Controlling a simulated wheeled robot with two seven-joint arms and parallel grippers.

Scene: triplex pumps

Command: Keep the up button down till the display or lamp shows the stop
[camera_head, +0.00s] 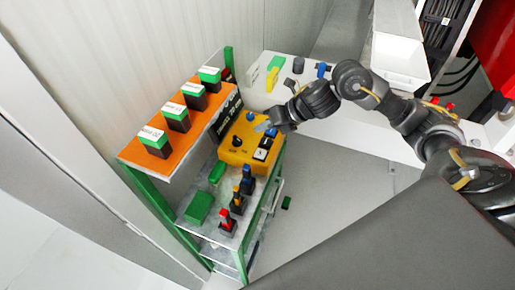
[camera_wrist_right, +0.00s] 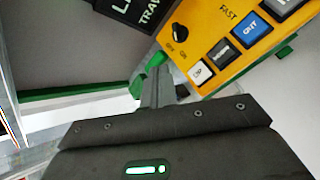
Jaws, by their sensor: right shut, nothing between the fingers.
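The yellow control box (camera_head: 236,156) sits on the rack; it also fills the top right of the right wrist view (camera_wrist_right: 205,25). The white up button (camera_wrist_right: 200,73) is at the box's lower end, beside a black button (camera_wrist_right: 222,52) and a blue button (camera_wrist_right: 248,30). In the head view the white button (camera_head: 260,155) shows near the box's right edge. My right gripper (camera_head: 262,127) is over the box, its fingers (camera_wrist_right: 158,85) shut and empty, left of the up button in the wrist view and apart from it. I make out no lit lamp or display. My left gripper is not in view.
A black sign with white letters (camera_head: 230,112) stands behind the box. An orange shelf (camera_head: 190,136) holds several green-topped blocks. Below the box are a green block (camera_head: 198,208) and several coloured connectors (camera_head: 237,200). A white bench (camera_head: 300,70) stands behind. The floor at right is clear.

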